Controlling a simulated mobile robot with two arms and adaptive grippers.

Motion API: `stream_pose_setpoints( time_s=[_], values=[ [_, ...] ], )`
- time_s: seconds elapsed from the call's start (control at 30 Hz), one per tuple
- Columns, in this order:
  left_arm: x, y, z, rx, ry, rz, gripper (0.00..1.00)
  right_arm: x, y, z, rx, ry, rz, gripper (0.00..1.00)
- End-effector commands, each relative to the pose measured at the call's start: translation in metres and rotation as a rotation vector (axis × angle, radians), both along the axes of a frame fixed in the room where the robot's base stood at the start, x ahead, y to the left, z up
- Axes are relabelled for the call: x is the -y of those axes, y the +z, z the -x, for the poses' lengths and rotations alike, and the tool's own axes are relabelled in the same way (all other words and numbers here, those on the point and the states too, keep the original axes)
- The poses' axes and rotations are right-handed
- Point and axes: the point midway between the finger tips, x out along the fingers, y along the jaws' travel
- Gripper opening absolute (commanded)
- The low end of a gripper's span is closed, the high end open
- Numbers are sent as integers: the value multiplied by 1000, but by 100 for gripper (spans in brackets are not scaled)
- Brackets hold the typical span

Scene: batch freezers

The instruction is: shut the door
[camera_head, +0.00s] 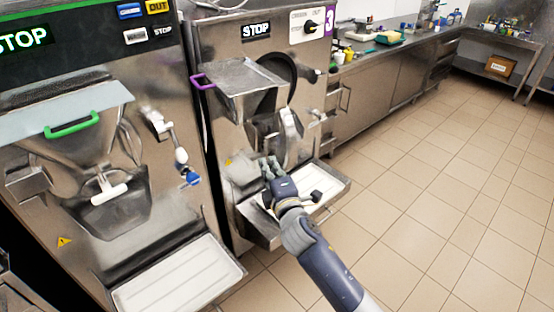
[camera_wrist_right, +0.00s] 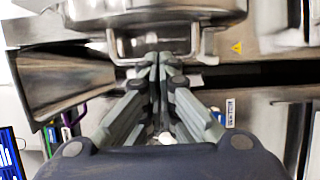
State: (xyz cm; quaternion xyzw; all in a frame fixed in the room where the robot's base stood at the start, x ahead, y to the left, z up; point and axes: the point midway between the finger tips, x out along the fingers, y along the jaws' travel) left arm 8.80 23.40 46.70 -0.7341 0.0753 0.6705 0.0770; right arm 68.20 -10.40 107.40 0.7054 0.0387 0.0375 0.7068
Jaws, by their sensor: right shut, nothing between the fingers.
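The right freezer, marked 3, has a steel door (camera_head: 288,132) on its front, below and beside the hopper (camera_head: 243,88) with the purple handle. The door is partly hidden by the hopper and my gripper, and I cannot tell how far open it stands. My right gripper (camera_head: 268,168) is shut and empty, low in front of that freezer, above its drip tray. In the wrist view its fingertips (camera_wrist_right: 155,60) are together close to a steel bracket (camera_wrist_right: 194,45) under a rounded steel part. I cannot tell whether they touch it. My left gripper is out of view.
The left freezer (camera_head: 190,225) with a green-handled hopper stands beside it. Drip tray (camera_head: 335,187) sticks out below my right gripper. A steel counter (camera_head: 375,85) with bottles and tubs runs along the back. The tiled floor (camera_head: 440,190) at right is clear.

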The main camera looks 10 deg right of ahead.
Motion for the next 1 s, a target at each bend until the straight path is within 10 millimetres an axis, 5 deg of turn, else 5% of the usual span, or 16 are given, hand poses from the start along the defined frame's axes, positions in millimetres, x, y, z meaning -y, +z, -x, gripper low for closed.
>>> stream_pose_setpoints(
  time_s=[0.2, 0.77, 1.0],
  values=[
    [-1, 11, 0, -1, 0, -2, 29, 20, 1, -7, -1, 1, 1, 0],
    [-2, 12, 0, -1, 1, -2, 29, 26, 1, -8, 1, 8, 1, 0],
    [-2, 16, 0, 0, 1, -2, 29, 46, 2, -12, 1, 51, 7, 0]
  ],
)
